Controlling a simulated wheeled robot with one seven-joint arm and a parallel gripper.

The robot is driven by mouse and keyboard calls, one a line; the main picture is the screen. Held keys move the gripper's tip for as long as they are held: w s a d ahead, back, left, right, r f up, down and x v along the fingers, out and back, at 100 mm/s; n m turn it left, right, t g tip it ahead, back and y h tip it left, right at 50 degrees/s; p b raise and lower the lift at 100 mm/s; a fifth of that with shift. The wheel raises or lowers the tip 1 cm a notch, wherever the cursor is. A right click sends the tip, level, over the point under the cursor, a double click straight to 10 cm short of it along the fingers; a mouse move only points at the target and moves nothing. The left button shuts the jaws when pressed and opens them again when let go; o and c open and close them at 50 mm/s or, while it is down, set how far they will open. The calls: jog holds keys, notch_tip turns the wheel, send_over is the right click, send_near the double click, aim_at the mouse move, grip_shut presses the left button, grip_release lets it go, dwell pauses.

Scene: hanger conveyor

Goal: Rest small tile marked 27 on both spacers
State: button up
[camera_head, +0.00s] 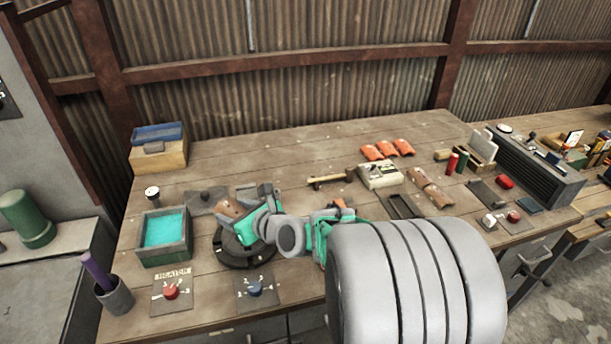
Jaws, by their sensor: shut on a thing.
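My gripper (248,208) is at the left middle of the bench, over the back edge of a round black turntable (243,258). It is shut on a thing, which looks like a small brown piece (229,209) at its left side. The fingers and wrist cover much of it. I cannot read any number, so I cannot tell whether it is the tile marked 27. I cannot pick out the two spacers with certainty.
A tray with turquoise contents (141,250) stands left of the turntable. A white box (380,174), orange packets (387,149) and brown packets (430,188) lie right. The back middle is clear.

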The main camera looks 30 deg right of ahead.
jog(key=w+d+f+m+h, duration=0.2)
jog(key=d+m+h, duration=0.15)
jog(key=d, duration=1.35)
jog(key=m+h+b, duration=0.2)
jog(key=m+h, duration=0.1)
jog(key=h, duration=0.1)
send_over(347, 205)
jog(key=f, duration=0.2)
jog(key=shift+w+a+f, duration=0.1)
jog(key=shift+a+f, duration=0.1)
jog(key=shift+f, duration=0.1)
jog(key=shift+d, duration=0.15)
notch_tip(347, 205, down, 5)
jog(key=b, duration=0.4)
jog(key=shift+f+b, duration=0.1)
jog(key=shift+b, duration=0.3)
jog(key=shift+f, duration=0.7)
jog(key=o, duration=1.5)
